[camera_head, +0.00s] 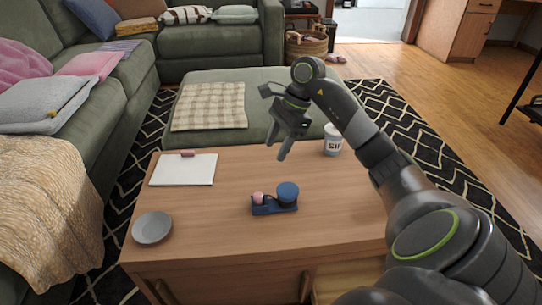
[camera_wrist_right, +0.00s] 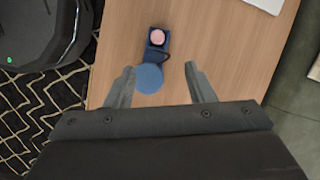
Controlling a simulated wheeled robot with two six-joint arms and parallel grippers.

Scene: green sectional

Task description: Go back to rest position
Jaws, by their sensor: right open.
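My right gripper (camera_head: 279,145) hangs above the wooden coffee table with its fingers pointing down. In the right wrist view its two fingers (camera_wrist_right: 160,84) are spread apart with nothing between their tips. A small dark blue holder (camera_head: 272,206) stands on the table below, with a pink round item (camera_head: 258,198) and a blue round item (camera_head: 288,191) on it. In the right wrist view the blue round item (camera_wrist_right: 149,78) shows beyond the fingers, apart from them. My left gripper does not show in either view.
The coffee table (camera_head: 215,232) also bears a grey bowl (camera_head: 152,228), a white clipboard (camera_head: 184,170) and a white cup (camera_head: 332,141). A green ottoman (camera_head: 212,88) stands behind it. A green sectional sofa (camera_head: 145,85) lies along the left and back. Wooden floor is open at the right.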

